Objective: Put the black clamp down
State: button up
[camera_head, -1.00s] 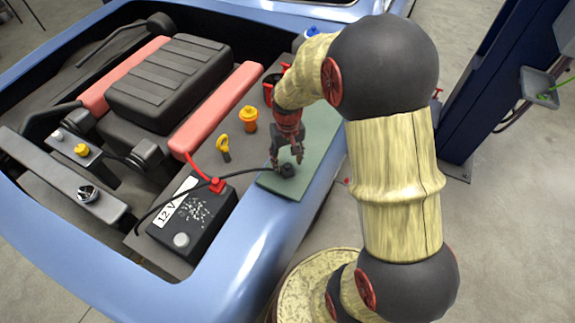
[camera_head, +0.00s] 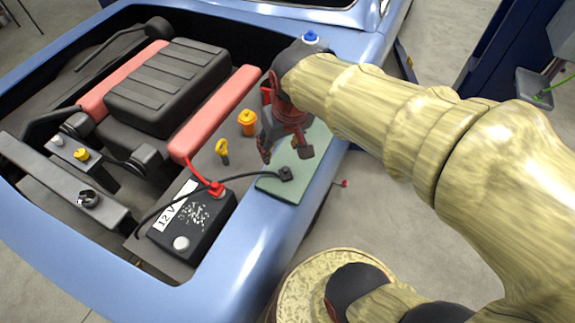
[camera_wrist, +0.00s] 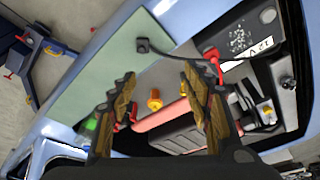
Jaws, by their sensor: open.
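The black clamp (camera_head: 286,174) lies on the green mat (camera_head: 283,191) on the car's edge, with its black cable running left past the battery. In the wrist view the clamp (camera_wrist: 143,45) rests on the mat (camera_wrist: 95,75), beyond the fingertips and apart from them. My gripper (camera_head: 286,155) is open and empty, above and behind the clamp in the head view. Its two spread fingers (camera_wrist: 157,82) show in the wrist view with nothing between them touching either one.
A 12 V battery (camera_head: 195,222) with a red clamp (camera_head: 216,188) on it stands left of the mat. A yellow dipstick handle (camera_head: 222,147) and an orange cap (camera_head: 247,118) stand near my gripper. The engine block (camera_head: 168,85) is farther left.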

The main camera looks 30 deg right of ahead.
jog(key=s+a+r+n+t, duration=0.1)
jog(key=s+a+r+t, duration=0.1)
jog(key=s, duration=0.6)
notch_tip(320, 180, up, 2)
jog(key=shift+s+a+r, duration=0.1)
jog(key=shift+s+a, duration=0.25)
jog(key=shift+a, duration=0.2)
notch_tip(320, 180, down, 5)
jog(key=b, duration=0.4)
jog(key=shift+r+b, duration=0.1)
jog(key=shift+b, duration=0.3)
jog(key=shift+c, duration=1.1)
